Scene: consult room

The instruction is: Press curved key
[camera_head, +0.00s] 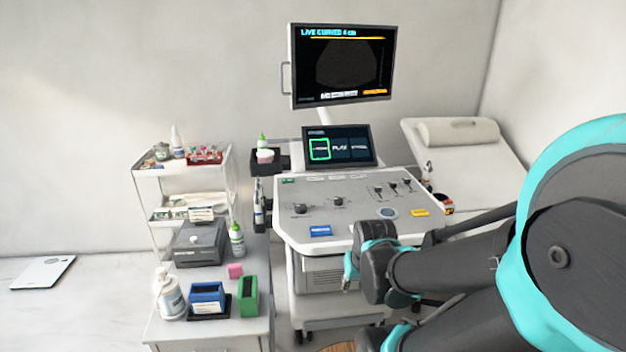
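The ultrasound machine's small touch panel (338,147) shows several dark keys in a row. The left key (319,149) has a bright green outline. The key labels are too small to read surely, so I cannot tell which is the curved key. The upper monitor (343,65) shows a dark fan-shaped picture under a heading that seems to read "LIVE CURVED 4 cm". My arm comes in from the right, and its far end, with my gripper (352,272), is at the console's front edge, below and apart from the panel. Its fingers are not clear.
The console (345,190) has knobs, sliders, a blue block (321,231) and a yellow block (420,212). A cabinet with bottles and boxes stands at front left, a white trolley (180,180) behind it. An exam couch (470,165) is at the right. Space above the console is open.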

